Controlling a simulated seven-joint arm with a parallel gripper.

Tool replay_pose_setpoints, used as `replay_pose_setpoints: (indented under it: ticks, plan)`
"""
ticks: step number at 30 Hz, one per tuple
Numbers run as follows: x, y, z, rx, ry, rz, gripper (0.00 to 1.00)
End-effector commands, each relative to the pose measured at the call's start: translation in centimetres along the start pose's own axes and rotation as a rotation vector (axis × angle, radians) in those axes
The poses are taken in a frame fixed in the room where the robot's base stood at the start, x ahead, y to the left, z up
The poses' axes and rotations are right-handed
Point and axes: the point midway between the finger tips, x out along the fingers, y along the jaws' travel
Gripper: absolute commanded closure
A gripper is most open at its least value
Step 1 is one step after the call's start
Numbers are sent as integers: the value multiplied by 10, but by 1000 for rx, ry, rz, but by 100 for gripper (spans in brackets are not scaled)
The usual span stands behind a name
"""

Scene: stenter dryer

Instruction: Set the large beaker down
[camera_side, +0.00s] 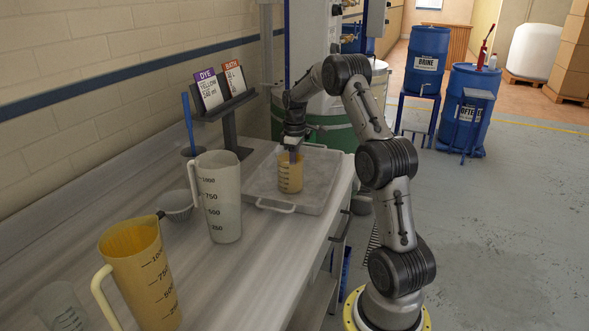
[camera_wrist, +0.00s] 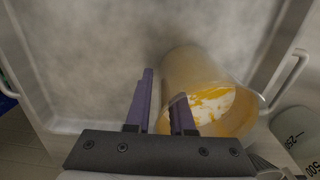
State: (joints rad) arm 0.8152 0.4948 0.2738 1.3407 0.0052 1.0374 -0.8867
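A beaker (camera_side: 290,175) with dark graduation marks and yellow-orange liquid or residue is at the tray (camera_side: 327,190). My gripper (camera_side: 292,150) points down at its rim. In the wrist view the beaker (camera_wrist: 190,68) shows its mouth toward the camera, with orange streaks inside. The gripper's purple fingers (camera_wrist: 163,103) are at the beaker's left wall, the right finger overlapping the rim and the left finger outside. A gap shows between them; whether they press on the wall is unclear. The beaker looks about upright; whether its base touches the tray is unclear.
A card stand (camera_side: 229,110) is behind. The tray has bare room around the beaker.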

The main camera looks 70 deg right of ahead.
Motion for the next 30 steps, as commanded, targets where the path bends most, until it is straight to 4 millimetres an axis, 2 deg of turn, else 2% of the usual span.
replay_pose_setpoints:
  ticks: [10,14,30]
  plan:
    - [-1,0,0,0,0,0,67]
    - [-10,0,0,0,2,2,67]
    - [-108,1,0,0,2,2,67]
